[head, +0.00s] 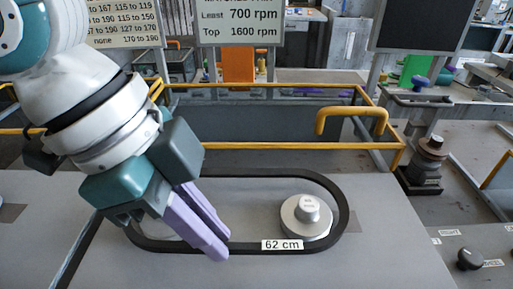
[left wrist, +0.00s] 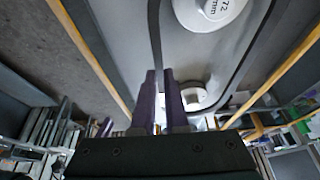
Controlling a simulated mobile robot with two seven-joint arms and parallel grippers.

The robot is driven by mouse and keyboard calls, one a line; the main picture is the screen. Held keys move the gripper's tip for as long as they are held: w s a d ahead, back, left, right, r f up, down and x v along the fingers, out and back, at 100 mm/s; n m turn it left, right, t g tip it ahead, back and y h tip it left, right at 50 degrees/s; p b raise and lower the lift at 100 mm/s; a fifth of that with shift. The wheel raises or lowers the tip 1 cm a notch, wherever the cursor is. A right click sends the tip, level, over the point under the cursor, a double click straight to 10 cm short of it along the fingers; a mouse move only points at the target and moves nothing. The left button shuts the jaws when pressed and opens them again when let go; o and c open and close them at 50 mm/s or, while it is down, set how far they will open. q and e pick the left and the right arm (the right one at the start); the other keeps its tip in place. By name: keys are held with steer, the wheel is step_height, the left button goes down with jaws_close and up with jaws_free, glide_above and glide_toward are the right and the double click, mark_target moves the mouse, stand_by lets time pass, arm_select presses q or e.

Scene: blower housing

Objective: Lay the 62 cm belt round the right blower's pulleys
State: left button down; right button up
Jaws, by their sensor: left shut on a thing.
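The black belt (head: 342,205) forms a long loop on the grey housing top (head: 385,225), with a "62 cm" tag (head: 282,245) on its near run. A silver pulley (head: 307,216) stands inside the loop's right end, with a gap between it and the belt at the right. My left gripper (head: 218,246) is shut on the near run and hides much of the loop's left end. In the left wrist view the belt (left wrist: 156,40) runs down to the purple fingertips (left wrist: 163,75). Two pulleys show inside the loop, one marked 72 mm (left wrist: 208,8) and another (left wrist: 192,98). My right gripper is not in view.
A yellow rail (head: 280,146) and a yellow handle (head: 352,112) stand behind the housing. A board reading least 700 rpm, top 1600 rpm (head: 240,24) hangs above. A black knob (head: 469,259) is at the right. The housing top right of the loop is clear.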

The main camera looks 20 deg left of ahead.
arm_select(q)
steer(key=shift+f, duration=0.1)
stand_by(0.3)
steer(key=shift+p, duration=0.4)
stand_by(0.4)
steer(key=shift+f+p, duration=0.1)
steer(key=shift+p, duration=0.2)
steer(key=shift+f, duration=0.25)
steer(key=shift+f, duration=0.35)
steer(key=shift+f, duration=0.4)
stand_by(0.5)
